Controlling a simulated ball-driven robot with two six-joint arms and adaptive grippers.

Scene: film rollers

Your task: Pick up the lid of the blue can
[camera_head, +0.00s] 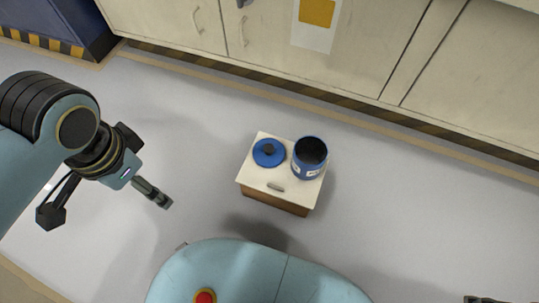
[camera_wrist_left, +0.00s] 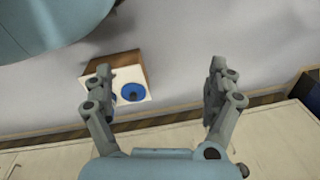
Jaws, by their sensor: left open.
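The blue lid (camera_head: 269,153) with a dark knob lies flat on the white top of a small stand (camera_head: 254,183). The open blue can (camera_head: 308,168) stands upright to its right, dark inside. My left gripper (camera_head: 158,196) is left of the stand, apart from it. In the left wrist view the left gripper (camera_wrist_left: 160,75) is open and empty, and the lid (camera_wrist_left: 133,92) shows beyond it, between the fingers and nearer the left one. A dark piece at the head view's bottom right edge may be my right gripper (camera_head: 485,299).
A small grey bar-shaped piece (camera_head: 276,187) is at the front of the stand's top. Cream cabinets (camera_head: 330,65) line the back, with a dark blue unit (camera_head: 58,28) at the far left. The grey floor (camera_head: 410,200) around the stand is clear.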

